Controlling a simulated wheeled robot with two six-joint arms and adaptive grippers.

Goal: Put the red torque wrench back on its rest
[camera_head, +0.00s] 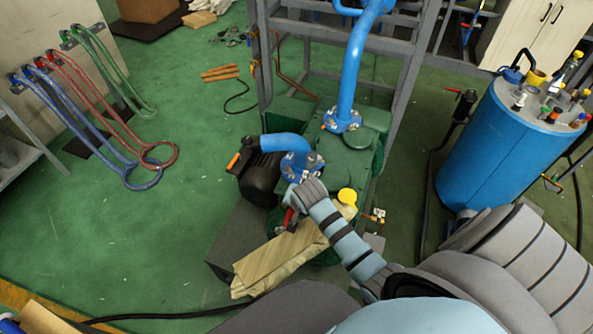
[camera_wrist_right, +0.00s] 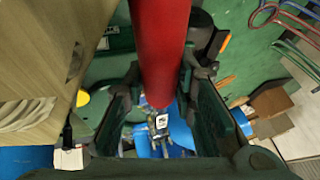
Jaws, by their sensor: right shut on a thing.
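My right gripper (camera_head: 290,208) is beside the green pump unit in the head view, small and partly hidden by its own wrist. In the right wrist view the jaws (camera_wrist_right: 163,88) are shut on the red torque wrench (camera_wrist_right: 160,40), whose thick red shaft runs up out of the frame. In the head view only a short red piece of the wrench (camera_head: 288,219) shows; its ends are hidden. A red tubular bracket with a ring end (camera_head: 120,130) stands at the left; I cannot tell for sure that it is the rest. My left gripper is not in view.
Blue (camera_head: 85,128) and green (camera_head: 110,68) tubular brackets flank the red one. The pump (camera_head: 345,150) with blue pipes stands close to my gripper. A wooden block (camera_head: 270,262) lies below it. A blue tank (camera_head: 500,145) is at right. Green floor at left is mostly clear.

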